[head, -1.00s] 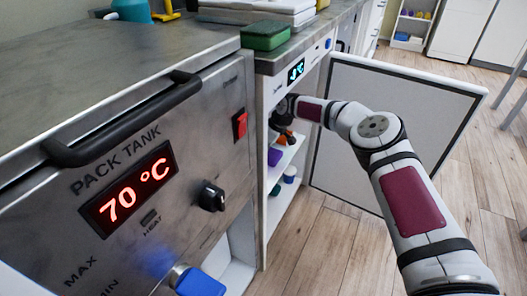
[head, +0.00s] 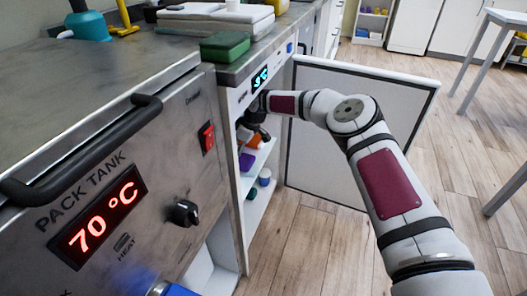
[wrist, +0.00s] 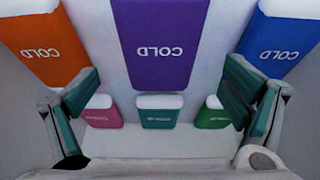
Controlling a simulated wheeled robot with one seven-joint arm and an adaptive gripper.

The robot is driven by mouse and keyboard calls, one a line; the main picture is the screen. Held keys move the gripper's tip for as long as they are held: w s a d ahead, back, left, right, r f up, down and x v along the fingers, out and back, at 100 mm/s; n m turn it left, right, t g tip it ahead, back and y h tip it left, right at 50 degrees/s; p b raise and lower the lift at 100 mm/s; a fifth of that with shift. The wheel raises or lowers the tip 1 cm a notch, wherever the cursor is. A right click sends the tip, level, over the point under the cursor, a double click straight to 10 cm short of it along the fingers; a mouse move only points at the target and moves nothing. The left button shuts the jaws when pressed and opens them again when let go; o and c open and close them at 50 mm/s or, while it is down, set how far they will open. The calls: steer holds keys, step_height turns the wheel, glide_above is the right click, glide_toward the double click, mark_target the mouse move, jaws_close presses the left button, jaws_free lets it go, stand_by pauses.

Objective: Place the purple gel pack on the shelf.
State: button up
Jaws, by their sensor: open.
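The purple gel pack (wrist: 160,45), marked COLD, lies on a white surface at the top middle of the wrist view. It also shows on the upper white shelf (head: 262,157) inside the open cabinet in the head view (head: 246,161). My gripper (wrist: 160,85) is open and empty inside the cabinet opening. Its teal-padded fingers are spread wide on either side of the purple pack's lower end, with visible gaps and no clear contact. In the head view my gripper (head: 252,128) is dark and partly hidden by the cabinet front.
An orange pack (wrist: 40,45) and a blue pack (wrist: 280,40) flank the purple one. Smaller pink (wrist: 103,113), teal (wrist: 160,115) and green (wrist: 213,115) packs lie below. The open cabinet door (head: 350,130) stands right of the opening. The pack tank (head: 130,190) is left.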

steer(key=s+d+r+p, duration=0.1)
steer(key=s+d+p, duration=0.2)
steer(key=d, duration=0.8)
steer(key=shift+s+d+r+p, duration=0.15)
steer(key=shift+s+d+p, duration=0.25)
steer(key=shift+s, duration=0.3)
